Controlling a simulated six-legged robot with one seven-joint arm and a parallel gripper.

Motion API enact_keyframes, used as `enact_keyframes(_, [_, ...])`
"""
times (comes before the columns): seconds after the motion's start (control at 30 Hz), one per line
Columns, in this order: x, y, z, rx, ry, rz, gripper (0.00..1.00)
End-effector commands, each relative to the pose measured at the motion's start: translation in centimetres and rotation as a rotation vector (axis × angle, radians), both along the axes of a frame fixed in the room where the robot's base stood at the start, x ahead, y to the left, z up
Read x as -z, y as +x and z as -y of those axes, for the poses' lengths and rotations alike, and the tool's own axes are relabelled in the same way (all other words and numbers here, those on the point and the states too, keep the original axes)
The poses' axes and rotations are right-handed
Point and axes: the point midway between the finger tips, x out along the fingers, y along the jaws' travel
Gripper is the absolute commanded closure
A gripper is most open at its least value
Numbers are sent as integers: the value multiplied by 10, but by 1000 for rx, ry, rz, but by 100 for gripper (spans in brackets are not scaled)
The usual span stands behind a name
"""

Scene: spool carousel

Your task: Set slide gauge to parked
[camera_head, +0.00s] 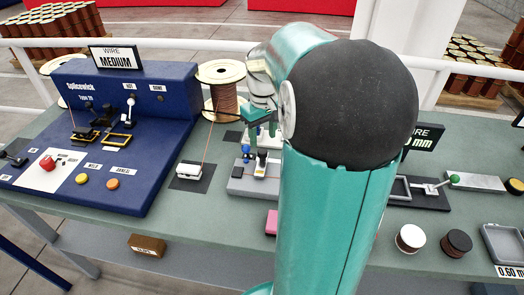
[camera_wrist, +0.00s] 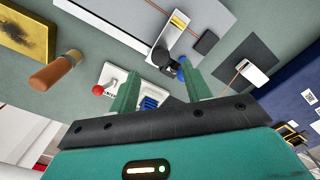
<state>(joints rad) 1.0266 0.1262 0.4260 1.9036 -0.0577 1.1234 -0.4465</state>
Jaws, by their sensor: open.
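I cannot tell for sure which part is the slide gauge. A likely one is the small fixture (camera_head: 260,168) on a grey base mid-bench, with a white block, a yellow mark and a dark blue knob. The wrist view shows a pale block with a yellow label (camera_wrist: 179,21) and, at its near end, black and blue knobs (camera_wrist: 183,66). My gripper (camera_head: 262,138) hangs over this fixture with its fingers pointing down. In the wrist view my gripper (camera_wrist: 160,70) has its fingers apart, with the knobs just beyond the tips. Contact cannot be judged.
A blue Splicewick machine (camera_head: 125,95) stands left. A copper wire spool (camera_head: 222,92) stands behind, its wire running to a white clamp (camera_head: 189,170) on a black pad. A red-ball lever (camera_wrist: 98,90) and a wooden-handled tool (camera_wrist: 55,71) lie near my fingers in the wrist view.

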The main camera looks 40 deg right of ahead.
Motion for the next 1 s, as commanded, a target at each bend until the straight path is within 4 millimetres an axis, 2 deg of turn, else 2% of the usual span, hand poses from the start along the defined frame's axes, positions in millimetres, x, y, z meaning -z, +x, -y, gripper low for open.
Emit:
enact_keyframes(0.1, [25,-1,0,1,4,-4,52])
enact_keyframes(0.3, [56,1,-1,-2,2,-1,52])
enact_keyframes(0.5, [68,1,-1,-4,0,0,52])
enact_keyframes(0.7, [68,1,-1,-4,0,1,52])
enact_keyframes(0.77, [68,1,-1,-3,0,1,60])
enact_keyframes(0.97, [68,1,-1,-3,0,1,99])
enact_keyframes(1.0, [68,1,-1,-3,0,1,100])
